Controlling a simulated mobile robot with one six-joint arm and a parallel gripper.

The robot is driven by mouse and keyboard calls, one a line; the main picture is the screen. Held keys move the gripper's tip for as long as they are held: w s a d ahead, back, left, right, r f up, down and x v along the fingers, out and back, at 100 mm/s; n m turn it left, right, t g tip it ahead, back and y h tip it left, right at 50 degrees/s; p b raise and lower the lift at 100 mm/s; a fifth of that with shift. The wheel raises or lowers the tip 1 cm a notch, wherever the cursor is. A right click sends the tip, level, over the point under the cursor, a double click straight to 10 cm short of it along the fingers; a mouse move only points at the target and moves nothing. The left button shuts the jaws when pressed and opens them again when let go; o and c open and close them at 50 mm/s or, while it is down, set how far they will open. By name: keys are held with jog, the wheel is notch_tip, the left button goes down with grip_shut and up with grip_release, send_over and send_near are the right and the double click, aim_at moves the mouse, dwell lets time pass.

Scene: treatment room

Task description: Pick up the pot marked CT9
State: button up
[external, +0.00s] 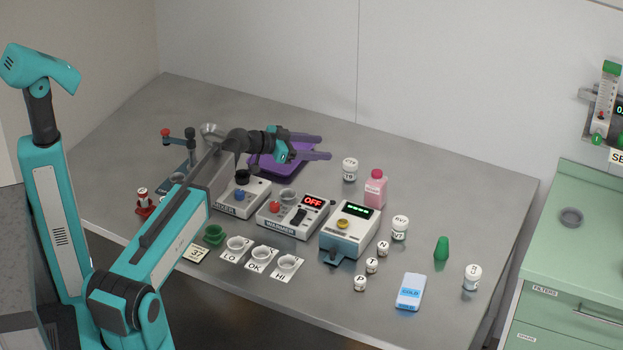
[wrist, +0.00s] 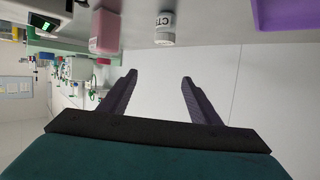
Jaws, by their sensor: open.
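The pot marked CT9 (external: 350,169) is a small white pot with a dark band. It stands upright at the back of the steel table, left of a pink bottle (external: 375,188). Its label reads "CT" and part of a further character in the wrist view (wrist: 165,28), where it appears upside down near the top. My gripper (external: 326,147) is open and empty, held above the table near the purple tray (external: 262,166), left of the pot. In the wrist view my gripper (wrist: 160,76) has nothing between its fingers, and the pot is beyond the tips.
A mixer (external: 241,199), a warmer (external: 283,222) and a white device with a green display (external: 350,232) stand in front.

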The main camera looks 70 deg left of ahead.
jog(key=h+b, duration=0.1)
jog(key=b, duration=0.1)
send_near(346, 163)
jog(key=shift+s+a+r+m+g, duration=0.1)
jog(key=shift+s+m+g, duration=0.1)
jog(key=shift+s, duration=0.25)
jog(key=shift+s+a+r+m+g, duration=0.1)
jog(key=shift+s+g, duration=0.1)
jog(key=shift+s, duration=0.25)
jog(key=shift+w+f, duration=0.1)
jog(key=shift+w, duration=0.45)
jog(key=shift+p+x, duration=0.95)
jog(key=shift+x, duration=2.6)
jog(key=shift+d+f, duration=0.1)
jog(key=shift+d, duration=0.05)
jog(key=shift+p+x, duration=0.65)
jog(key=shift+x, duration=2.1)
